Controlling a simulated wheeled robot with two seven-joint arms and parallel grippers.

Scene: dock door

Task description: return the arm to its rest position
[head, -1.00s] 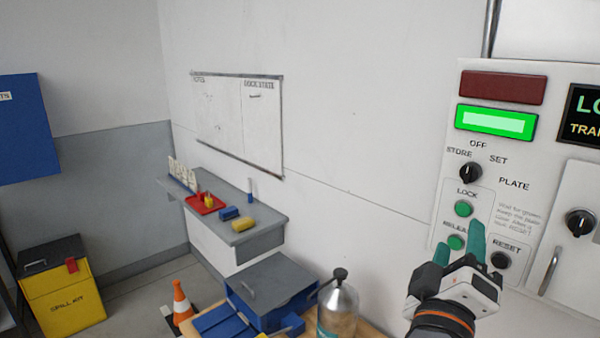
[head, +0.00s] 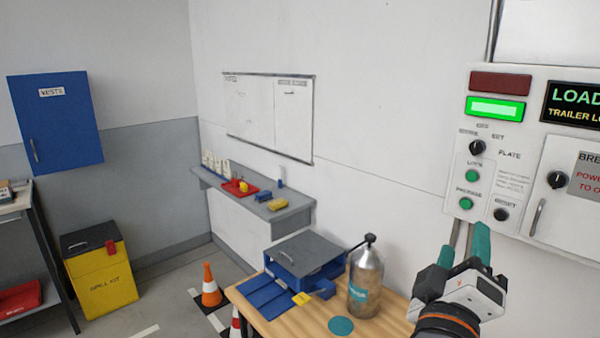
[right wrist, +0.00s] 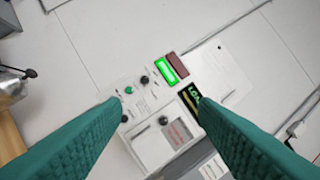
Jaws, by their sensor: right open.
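My right gripper (head: 466,252) is in the lower right of the head view, below the control panel (head: 512,222) on the wall. Its teal fingers are apart with nothing between them; they also frame the right wrist view (right wrist: 160,115), with the panel beyond, clear of the fingers. The panel has a lit green lamp (head: 496,109), a dark red lamp (head: 500,83), a selector knob (head: 476,147), two green buttons and a black RESET button (head: 501,214). My left gripper is not in view.
A wooden table (head: 385,328) holds a metal bottle (head: 366,280) and a blue box (head: 305,255) close left of my right arm. A grey wall shelf (head: 290,212), a yellow spill kit (head: 105,283) and an orange cone (head: 210,288) are farther left.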

